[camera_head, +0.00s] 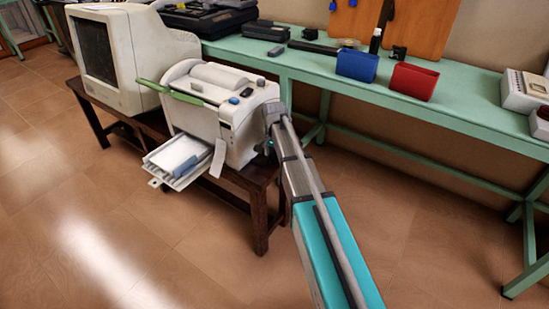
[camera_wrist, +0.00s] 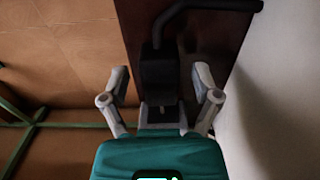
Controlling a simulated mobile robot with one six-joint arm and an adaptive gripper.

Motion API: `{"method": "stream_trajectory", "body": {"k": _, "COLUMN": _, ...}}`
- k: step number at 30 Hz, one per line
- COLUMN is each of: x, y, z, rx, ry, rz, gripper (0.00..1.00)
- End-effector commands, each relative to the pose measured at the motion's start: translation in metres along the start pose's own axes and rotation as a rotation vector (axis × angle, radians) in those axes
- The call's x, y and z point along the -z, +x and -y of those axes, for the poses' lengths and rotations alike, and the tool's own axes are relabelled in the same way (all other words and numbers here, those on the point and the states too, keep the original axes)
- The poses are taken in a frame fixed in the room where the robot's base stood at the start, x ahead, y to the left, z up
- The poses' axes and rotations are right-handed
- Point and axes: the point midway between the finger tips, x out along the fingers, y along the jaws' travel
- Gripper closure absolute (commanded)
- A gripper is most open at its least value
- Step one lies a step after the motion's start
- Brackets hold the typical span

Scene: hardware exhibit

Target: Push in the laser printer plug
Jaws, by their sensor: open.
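The white laser printer (camera_head: 222,115) stands on a dark wooden bench, with its paper tray out at the front. In the wrist view, a black plug (camera_wrist: 158,72) with a thick black cable (camera_wrist: 205,6) curving up to the right is between the two fingers of my gripper (camera_wrist: 161,78). The fingers are spread, with a visible gap on each side of the plug. In the head view my arm reaches to the printer's right side, where the plug and fingertips are too small or hidden to make out. How far the plug is in, I cannot tell.
The dark bench (camera_head: 258,222) lies under the printer, and a white monitor (camera_head: 112,55) stands to its left. A green table (camera_head: 460,110) behind bears a blue box (camera_head: 357,66) and a red box (camera_head: 413,81). The tiled floor in front is clear.

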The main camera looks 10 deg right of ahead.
Motion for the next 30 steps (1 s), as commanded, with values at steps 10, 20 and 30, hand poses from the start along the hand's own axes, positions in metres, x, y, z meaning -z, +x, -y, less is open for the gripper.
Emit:
{"method": "stream_trajectory", "body": {"k": 10, "x": 0.0, "y": 0.0, "z": 0.0, "rx": 0.0, "ry": 0.0, "rz": 0.0, "gripper": 0.27}}
{"method": "stream_trajectory", "body": {"k": 20, "x": 0.0, "y": 0.0, "z": 0.0, "rx": 0.0, "ry": 0.0, "rz": 0.0, "gripper": 0.89}}
{"method": "stream_trajectory", "body": {"k": 30, "x": 0.014, "y": 0.0, "z": 0.001, "rx": 0.0, "ry": 0.002, "rz": 0.0, "gripper": 1.0}}
